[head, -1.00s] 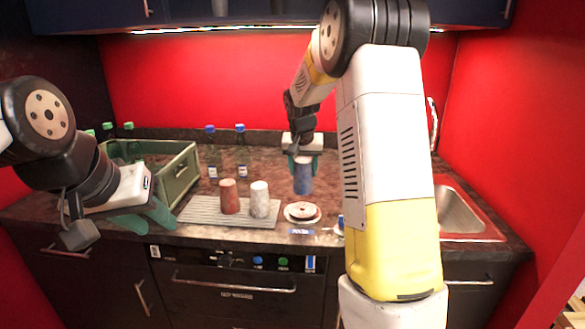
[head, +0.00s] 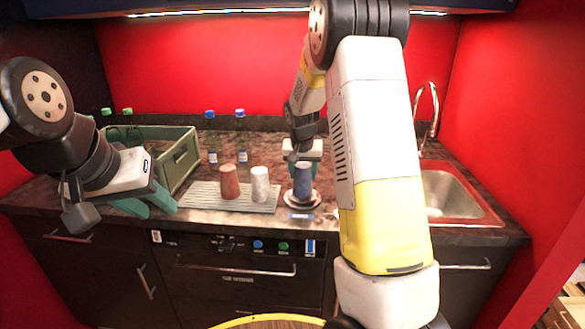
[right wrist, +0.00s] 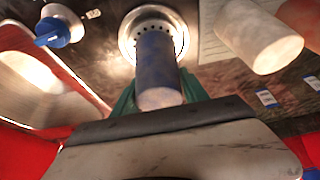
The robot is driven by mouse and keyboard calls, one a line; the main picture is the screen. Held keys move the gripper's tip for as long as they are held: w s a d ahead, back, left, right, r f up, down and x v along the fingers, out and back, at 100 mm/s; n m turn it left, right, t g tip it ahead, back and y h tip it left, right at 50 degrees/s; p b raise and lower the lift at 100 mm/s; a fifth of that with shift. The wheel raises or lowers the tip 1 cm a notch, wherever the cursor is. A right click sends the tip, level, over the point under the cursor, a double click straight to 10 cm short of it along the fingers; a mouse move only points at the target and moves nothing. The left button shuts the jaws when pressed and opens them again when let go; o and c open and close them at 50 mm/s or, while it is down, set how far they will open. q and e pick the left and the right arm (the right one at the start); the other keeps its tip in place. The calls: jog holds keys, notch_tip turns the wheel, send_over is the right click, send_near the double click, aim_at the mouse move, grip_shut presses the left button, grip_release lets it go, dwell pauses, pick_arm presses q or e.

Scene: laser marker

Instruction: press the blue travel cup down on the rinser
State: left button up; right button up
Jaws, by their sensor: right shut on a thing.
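The blue travel cup (head: 303,180) stands over the round rinser (head: 315,201) on the counter. In the right wrist view the cup (right wrist: 156,68) lies in front of the rinser's metal plate (right wrist: 128,40), with its far end within the plate's outline. I cannot tell whether cup and rinser fully touch. My right gripper (head: 303,166) is shut on the cup from behind; its green fingers (right wrist: 155,95) show on both sides of the cup. My left gripper (head: 147,204) is empty with its green fingers apart, near the counter's front left edge.
A red cup (head: 229,182) and a white cup (head: 260,185) stand on a ribbed drying mat (head: 205,197) left of the rinser. A green crate (head: 180,165) and bottles (head: 240,145) stand behind. A sink (head: 450,192) lies right. A blue knob (right wrist: 52,32) is near the rinser.

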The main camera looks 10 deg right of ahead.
jog(key=shift+f, duration=0.7)
dwell(1.5)
jog(key=shift+r, duration=4.55)
jog(key=shift+s, duration=0.1)
